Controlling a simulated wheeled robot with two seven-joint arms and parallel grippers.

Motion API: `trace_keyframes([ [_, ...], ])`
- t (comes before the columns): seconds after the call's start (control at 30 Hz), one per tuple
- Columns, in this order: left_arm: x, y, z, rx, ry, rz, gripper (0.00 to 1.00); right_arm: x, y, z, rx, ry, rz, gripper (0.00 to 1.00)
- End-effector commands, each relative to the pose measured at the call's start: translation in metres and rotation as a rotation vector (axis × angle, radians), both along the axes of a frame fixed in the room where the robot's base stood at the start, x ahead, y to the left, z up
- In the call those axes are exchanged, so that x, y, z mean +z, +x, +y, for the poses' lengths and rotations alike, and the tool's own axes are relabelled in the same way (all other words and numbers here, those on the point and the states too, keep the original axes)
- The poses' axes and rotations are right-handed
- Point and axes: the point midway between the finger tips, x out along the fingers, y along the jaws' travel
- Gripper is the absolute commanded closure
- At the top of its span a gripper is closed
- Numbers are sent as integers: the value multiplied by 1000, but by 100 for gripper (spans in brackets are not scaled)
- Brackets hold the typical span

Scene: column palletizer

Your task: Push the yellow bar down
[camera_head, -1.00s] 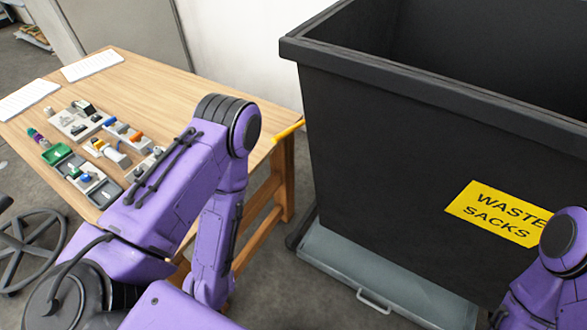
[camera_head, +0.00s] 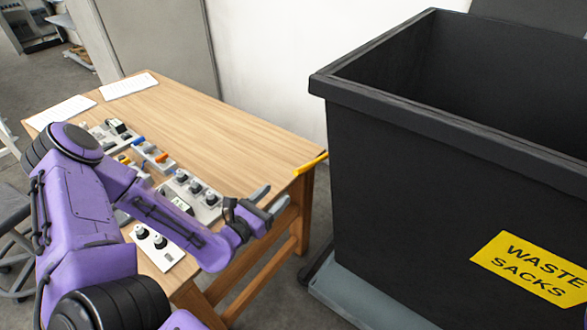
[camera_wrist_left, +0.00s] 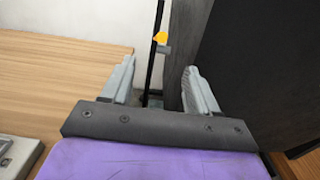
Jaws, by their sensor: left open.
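The yellow bar (camera_head: 310,163) sticks out at the table's right corner, beside the black bin. In the left wrist view a small yellow piece (camera_wrist_left: 160,38), likely its end, shows ahead, between the lines of the two fingers. My left gripper (camera_head: 270,199) is open and empty, near the table's front edge, to the left of and nearer than the bar. Its two grey fingers also show spread apart in the left wrist view (camera_wrist_left: 158,68). The gripper and the bar look apart. My right gripper is not in view.
The black waste bin (camera_head: 400,190) fills the right side, with a narrow gap between it and the wooden table (camera_head: 235,125). Several control panels with knobs and switches (camera_head: 190,190) lie on the table's left and front. The table's far right is bare.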

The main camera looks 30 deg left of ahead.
Motion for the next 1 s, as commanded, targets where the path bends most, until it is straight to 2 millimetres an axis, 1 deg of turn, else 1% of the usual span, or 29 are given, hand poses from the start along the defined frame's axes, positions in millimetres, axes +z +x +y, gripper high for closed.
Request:
trace_keyframes([
  [0.03,-4,7,-1,-2,2,-3,40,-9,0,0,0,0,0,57],
  [0.2,-4,32,-3,-2,4,-1,40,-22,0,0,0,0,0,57],
  [0.8,-5,117,-10,-1,4,2,40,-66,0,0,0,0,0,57],
  [1.0,-3,138,-11,0,4,2,40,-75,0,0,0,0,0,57],
])
